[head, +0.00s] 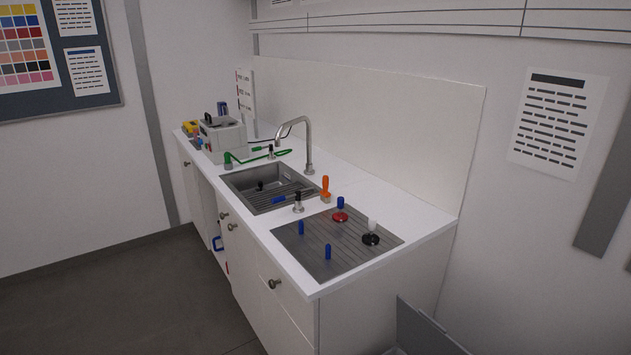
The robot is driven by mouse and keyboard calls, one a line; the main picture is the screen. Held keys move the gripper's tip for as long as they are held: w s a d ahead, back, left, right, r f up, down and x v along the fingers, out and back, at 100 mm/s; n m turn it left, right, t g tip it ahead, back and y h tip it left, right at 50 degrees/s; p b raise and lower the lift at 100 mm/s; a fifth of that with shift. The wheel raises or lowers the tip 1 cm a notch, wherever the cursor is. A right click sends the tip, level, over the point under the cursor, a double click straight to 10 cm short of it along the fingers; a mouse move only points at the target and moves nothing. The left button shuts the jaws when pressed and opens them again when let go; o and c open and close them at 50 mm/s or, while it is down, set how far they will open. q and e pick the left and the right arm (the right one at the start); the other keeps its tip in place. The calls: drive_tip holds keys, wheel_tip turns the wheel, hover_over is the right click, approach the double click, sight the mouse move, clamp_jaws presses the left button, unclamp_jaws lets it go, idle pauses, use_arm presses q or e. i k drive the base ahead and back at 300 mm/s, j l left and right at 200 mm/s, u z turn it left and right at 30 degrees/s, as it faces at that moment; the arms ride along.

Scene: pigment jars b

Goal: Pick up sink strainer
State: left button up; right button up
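A grey sink basin (232,184) is set in the white counter, with a slatted rack (285,191) over part of it. A small black upright piece (260,186) shows in the basin; it is too small to tell whether it is the sink strainer. A red disc (340,217) with a blue knob and a black disc (371,239) with a white knob sit on the grey ribbed drainboard (320,262); I cannot tell whether either is the strainer. Neither of my grippers is in view.
A tall faucet (307,145) stands behind the basin. An orange-handled brush (325,187) and a black-and-silver dispenser (298,202) stand between basin and drainboard. Blue pegs (301,227) rise from the drainboard. A grey box-like machine (222,138) fills the far end. The floor (110,290) at left is clear.

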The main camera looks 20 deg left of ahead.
sight(260, 183)
drive_tip(key=i+j, duration=0.15)
drive_tip(key=j, duration=0.2)
drive_tip(key=i+j+z, duration=0.15)
drive_tip(key=j, duration=0.25)
drive_tip(key=i+j, duration=0.1)
drive_tip(key=j, duration=0.25)
drive_tip(key=i+j+z, duration=0.15)
drive_tip(key=j, duration=0.25)
drive_tip(key=i+j, duration=0.1)
drive_tip(key=j, duration=0.3)
drive_tip(key=i+j+z, duration=0.15)
drive_tip(key=j, duration=0.25)
